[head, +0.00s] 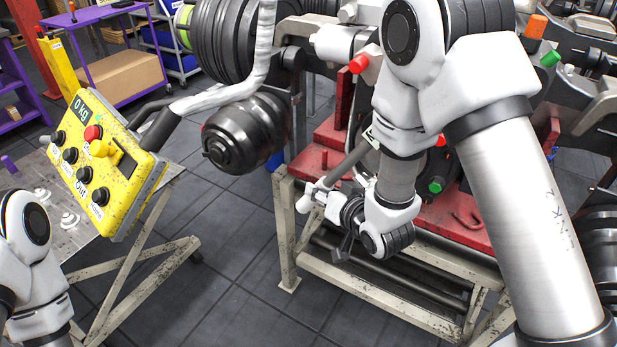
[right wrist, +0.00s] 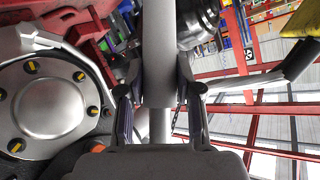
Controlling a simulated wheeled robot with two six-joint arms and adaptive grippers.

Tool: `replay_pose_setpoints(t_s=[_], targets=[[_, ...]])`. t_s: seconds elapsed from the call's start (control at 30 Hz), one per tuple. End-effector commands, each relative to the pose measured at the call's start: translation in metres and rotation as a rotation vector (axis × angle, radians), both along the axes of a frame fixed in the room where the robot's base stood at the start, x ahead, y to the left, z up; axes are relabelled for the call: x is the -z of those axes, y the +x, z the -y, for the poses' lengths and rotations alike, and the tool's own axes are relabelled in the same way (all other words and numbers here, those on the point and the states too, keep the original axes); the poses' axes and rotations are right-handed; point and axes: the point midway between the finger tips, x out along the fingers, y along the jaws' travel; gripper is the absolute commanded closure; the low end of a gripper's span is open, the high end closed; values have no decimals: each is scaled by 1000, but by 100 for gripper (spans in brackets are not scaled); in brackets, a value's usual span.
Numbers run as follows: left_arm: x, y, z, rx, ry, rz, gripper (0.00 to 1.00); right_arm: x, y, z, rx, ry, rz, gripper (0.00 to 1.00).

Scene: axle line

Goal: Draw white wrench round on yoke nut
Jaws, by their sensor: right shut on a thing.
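My right gripper (head: 347,208) is low in front of the red stand, below the axle parts. In the right wrist view its two fingers (right wrist: 160,112) stand on either side of a pale grey bar, shut on it. I take this bar to be the handle of the white wrench (right wrist: 158,55). In the head view the wrench (head: 349,161) slants up to the right, partly behind my arm. I cannot make out the yoke nut, nor whether the wrench's head is around it. My left arm shows at the lower left, but its gripper is out of view.
A yellow control box (head: 108,160) with knobs and a 0 kg display stands at the left above a grey table (head: 85,235). A black air spring (head: 245,135) hangs between it and the red-topped stand (head: 330,150). Open tiled floor (head: 215,290) lies between table and stand.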

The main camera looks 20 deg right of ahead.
Motion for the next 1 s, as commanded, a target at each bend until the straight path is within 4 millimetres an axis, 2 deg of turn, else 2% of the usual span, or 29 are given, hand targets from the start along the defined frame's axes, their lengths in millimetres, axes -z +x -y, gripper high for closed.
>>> replay_pose_setpoints(t_s=[0.17,0.4,0.57,1.0], targets=[[3,0,0,1,0,0,60,-11,1,0,-61,-57,47,100],[3,0,0,1,0,-1,60,-11,1,-1,-61,-58,47,100],[11,0,0,1,0,0,60,-7,-3,-2,-54,-71,55,100],[2,0,0,1,0,0,60,-11,22,28,-49,-67,56,100]])
